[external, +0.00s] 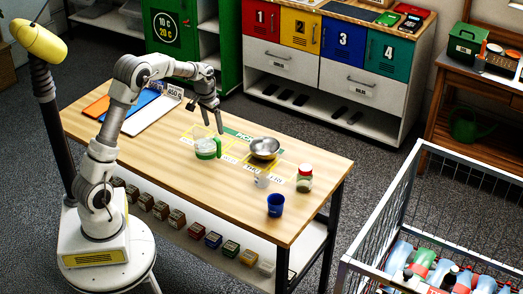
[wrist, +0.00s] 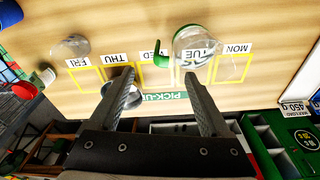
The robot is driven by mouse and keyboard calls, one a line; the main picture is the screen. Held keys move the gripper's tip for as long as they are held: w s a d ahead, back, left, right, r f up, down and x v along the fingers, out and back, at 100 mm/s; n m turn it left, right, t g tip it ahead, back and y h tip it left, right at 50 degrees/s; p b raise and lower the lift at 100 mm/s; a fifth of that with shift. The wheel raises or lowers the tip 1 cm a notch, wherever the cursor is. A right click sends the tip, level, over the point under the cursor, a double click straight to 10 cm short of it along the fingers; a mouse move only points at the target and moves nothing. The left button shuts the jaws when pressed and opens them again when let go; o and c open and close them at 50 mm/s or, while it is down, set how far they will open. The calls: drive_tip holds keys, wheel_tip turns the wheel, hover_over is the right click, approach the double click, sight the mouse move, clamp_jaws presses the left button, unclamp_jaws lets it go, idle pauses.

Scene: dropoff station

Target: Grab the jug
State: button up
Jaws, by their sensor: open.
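The jug (external: 208,149) is clear with green on its rim and handle, and stands upright on the wooden table. In the wrist view the jug (wrist: 193,42) is at the top, right of centre, by the TUE label, its green handle pointing left. My gripper (external: 213,128) is open and empty above the table, just behind and above the jug in the external view. In the wrist view my gripper (wrist: 159,73) has its fingers spread, with the right fingertip just below the jug in the picture. The fingers appear apart from it.
A metal bowl (external: 264,148), a clear vessel (external: 262,180), a lidded jar (external: 304,178) and a blue cup (external: 275,205) stand to the jug's right. Yellow outlined slots with day labels mark the table. A blue panel (external: 143,105) lies at the left. A wire cart (external: 410,220) stands beyond the right end.

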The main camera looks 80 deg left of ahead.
sight(215, 139)
drive_tip(key=f, duration=0.3)
drive_tip(key=shift+w+a+f, duration=0.1)
drive_tip(key=shift+w+f, duration=0.05)
drive_tip(key=shift+w, duration=0.05)
drive_tip(key=shift+w+a+f, duration=0.1)
drive_tip(key=shift+a+f, duration=0.1)
drive_tip(key=shift+f, duration=0.7)
drive_tip(key=shift+w+a+f, duration=0.1)
drive_tip(key=shift+a+f, duration=0.05)
drive_tip(key=shift+f, duration=0.7)
drive_tip(key=shift+a+f, duration=0.2)
drive_tip(key=shift+f, duration=0.7)
clamp_jaws()
drive_tip(key=shift+r, duration=0.1)
